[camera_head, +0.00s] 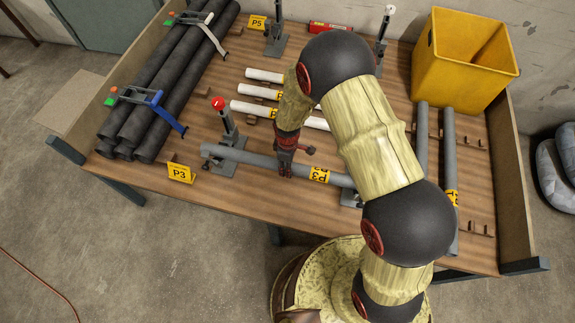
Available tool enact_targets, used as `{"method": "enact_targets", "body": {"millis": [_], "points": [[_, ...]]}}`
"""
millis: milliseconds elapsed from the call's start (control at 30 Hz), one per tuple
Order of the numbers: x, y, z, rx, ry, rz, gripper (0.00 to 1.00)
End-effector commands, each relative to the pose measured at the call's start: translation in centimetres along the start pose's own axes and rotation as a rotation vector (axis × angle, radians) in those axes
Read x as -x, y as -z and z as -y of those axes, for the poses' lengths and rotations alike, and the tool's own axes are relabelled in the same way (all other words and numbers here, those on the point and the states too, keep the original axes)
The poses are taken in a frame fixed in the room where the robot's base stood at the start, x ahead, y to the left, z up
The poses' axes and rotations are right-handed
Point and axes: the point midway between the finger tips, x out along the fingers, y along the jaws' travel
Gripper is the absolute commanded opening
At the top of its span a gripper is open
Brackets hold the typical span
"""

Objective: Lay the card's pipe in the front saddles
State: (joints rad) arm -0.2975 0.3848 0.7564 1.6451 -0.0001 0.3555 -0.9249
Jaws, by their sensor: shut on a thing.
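A grey pipe with a yellow P3 band (319,174) lies crosswise near the front of the table. My gripper (286,168) is shut on it, left of the band. Its left end is over the front left saddle (224,167), beside an upright clamp with a red knob (218,103). Its right part runs toward the front right saddle (349,199), mostly hidden by my arm. I cannot tell whether the pipe rests in the saddles or hangs just above. The yellow P3 card (181,173) stands at the front left edge.
Black pipes (160,90) lie strapped at the left. White pipes (262,92) lie behind my gripper. Two grey pipes (448,150) lie at the right, near a yellow bin (466,60). A P5 card (257,23) and rear clamps (276,35) stand at the back.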

Motion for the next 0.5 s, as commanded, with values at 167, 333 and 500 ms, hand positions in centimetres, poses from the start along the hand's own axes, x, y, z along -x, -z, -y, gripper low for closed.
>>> {"method": "enact_targets", "body": {"millis": [167, 333, 500], "points": [[-0.11, 0.03, -0.04, 0.000, -0.001, -0.001, 0.00], [-0.27, 0.03, -0.04, 0.000, -0.001, -0.001, 0.00], [-0.42, 0.03, -0.04, 0.000, -0.001, -0.001, 0.00]]}}
